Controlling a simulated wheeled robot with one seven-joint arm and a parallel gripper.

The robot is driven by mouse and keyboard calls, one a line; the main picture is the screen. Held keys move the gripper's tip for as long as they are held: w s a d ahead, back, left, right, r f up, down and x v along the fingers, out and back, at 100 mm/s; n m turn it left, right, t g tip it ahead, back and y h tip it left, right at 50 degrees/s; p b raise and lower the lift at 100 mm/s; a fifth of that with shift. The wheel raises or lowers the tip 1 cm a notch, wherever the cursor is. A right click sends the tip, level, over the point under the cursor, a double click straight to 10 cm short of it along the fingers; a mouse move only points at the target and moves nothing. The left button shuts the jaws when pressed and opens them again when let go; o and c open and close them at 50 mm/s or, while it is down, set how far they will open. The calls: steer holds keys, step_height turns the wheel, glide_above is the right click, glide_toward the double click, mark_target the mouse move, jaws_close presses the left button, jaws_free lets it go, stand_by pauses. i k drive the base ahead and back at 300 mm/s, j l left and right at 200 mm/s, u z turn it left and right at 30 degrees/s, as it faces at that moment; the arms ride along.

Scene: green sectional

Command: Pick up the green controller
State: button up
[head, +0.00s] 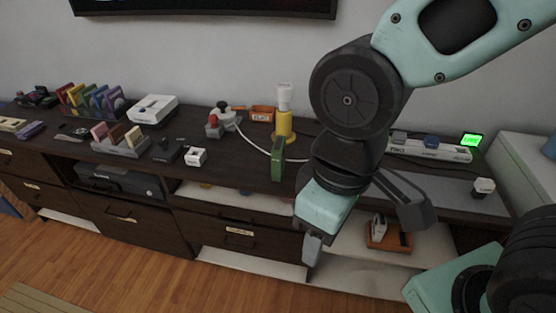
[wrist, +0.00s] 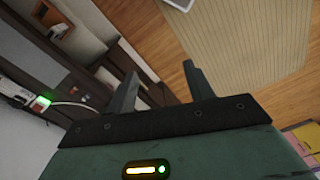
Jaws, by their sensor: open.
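A green upright object (head: 277,165), which looks like the green controller, stands at the front edge of the dark cabinet top in the head view. A white cable runs close to it. My gripper (head: 312,248) points down in front of the cabinet, to the right of and below the green object. In the wrist view my gripper (wrist: 160,70) has its two fingers apart with nothing between them. I cannot make out the green object in the wrist view.
A yellow stand with a white top (head: 283,120) is just behind the green object. A white box (head: 196,156) and a grey cartridge rack (head: 121,144) are to the left. An orange-brown box (head: 389,238) sits on a lower shelf. The wooden floor (head: 120,270) in front is clear.

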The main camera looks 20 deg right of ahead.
mark_target(278, 151)
steer(key=i+j+z, duration=0.4)
steer(key=j, duration=0.25)
steer(key=j+z, duration=0.2)
steer(key=j, duration=0.15)
steer(key=i+j+z, duration=0.2)
steer(key=j, duration=0.2)
steer(key=j+z, duration=0.2)
steer(key=j, duration=0.15)
steer(key=i, duration=0.05)
